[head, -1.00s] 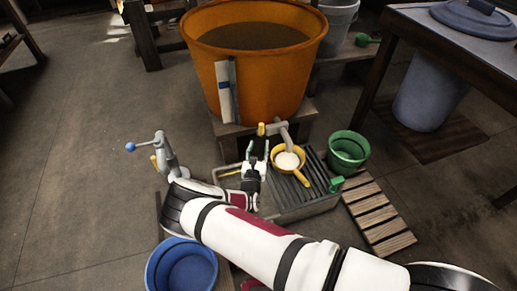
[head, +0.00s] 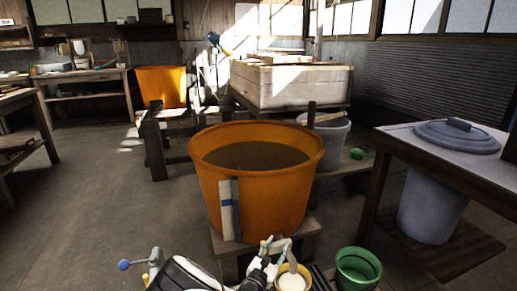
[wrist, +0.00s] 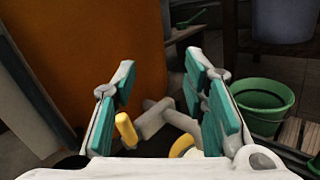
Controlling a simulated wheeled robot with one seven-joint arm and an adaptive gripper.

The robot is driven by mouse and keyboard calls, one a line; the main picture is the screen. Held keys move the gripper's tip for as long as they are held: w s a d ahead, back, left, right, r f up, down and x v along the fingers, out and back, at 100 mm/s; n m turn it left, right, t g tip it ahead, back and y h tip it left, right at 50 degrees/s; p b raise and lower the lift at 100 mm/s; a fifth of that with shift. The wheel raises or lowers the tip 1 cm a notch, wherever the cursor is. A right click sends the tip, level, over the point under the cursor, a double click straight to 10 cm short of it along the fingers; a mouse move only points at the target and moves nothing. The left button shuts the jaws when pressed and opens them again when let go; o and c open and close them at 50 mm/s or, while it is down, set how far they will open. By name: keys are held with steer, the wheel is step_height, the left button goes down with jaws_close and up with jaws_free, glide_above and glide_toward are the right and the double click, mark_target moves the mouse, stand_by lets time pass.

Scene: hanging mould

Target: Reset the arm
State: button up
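My gripper (wrist: 162,95) is open in the wrist view, with its teal-padded fingers well apart and nothing between the pads. In the head view my gripper (head: 272,248) is low at the bottom edge, in front of the orange tub (head: 258,190). My white and black arm runs out of the picture below it. A yellow ladle (head: 292,281) with pale contents sits just right of the gripper. A grey tap with a yellow handle (wrist: 126,128) shows beyond the fingers in the wrist view.
A green bucket (head: 358,268) stands to the right of the ladle. The orange tub of dark liquid stands on a wooden stand (head: 303,234) close ahead. A table (head: 470,160) with a blue-grey lid (head: 458,137) is at the right. The floor at left is clear.

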steer(key=s+d+r+m+g+h, duration=0.1)
steer(key=d+r+m+g+h, duration=0.3)
steer(key=d+r+m, duration=0.4)
steer(key=s+d+r+m+g, duration=0.6)
steer(key=s+r, duration=0.2)
steer(key=r, duration=0.1)
steer(key=s+d+r+m+g, duration=0.6)
steer(key=s+r, duration=0.3)
steer(key=r, duration=0.1)
steer(key=s+r+m+g+y, duration=0.1)
steer(key=s+r+m+y, duration=0.25)
steer(key=s, duration=0.55)
steer(key=s+r+m+g+y, duration=0.2)
steer(key=s+r+y, duration=0.2)
steer(key=s, duration=0.5)
steer(key=s+a+m+t+y, duration=0.1)
steer(key=s+a+y, duration=0.25)
steer(key=s, duration=0.45)
steer(key=s+a+m+t+y, duration=0.2)
steer(key=s+a, duration=0.2)
steer(key=s, duration=0.4)
step_height(320, 180, up, 36)
steer(key=t+p, duration=0.3)
steer(key=p, duration=3)
steer(key=shift+w+d+f+n+t, duration=0.15)
steer(key=shift+w+d+n+t, duration=0.15)
steer(key=shift+d+n+t, duration=0.1)
steer(key=shift+a, duration=0.1)
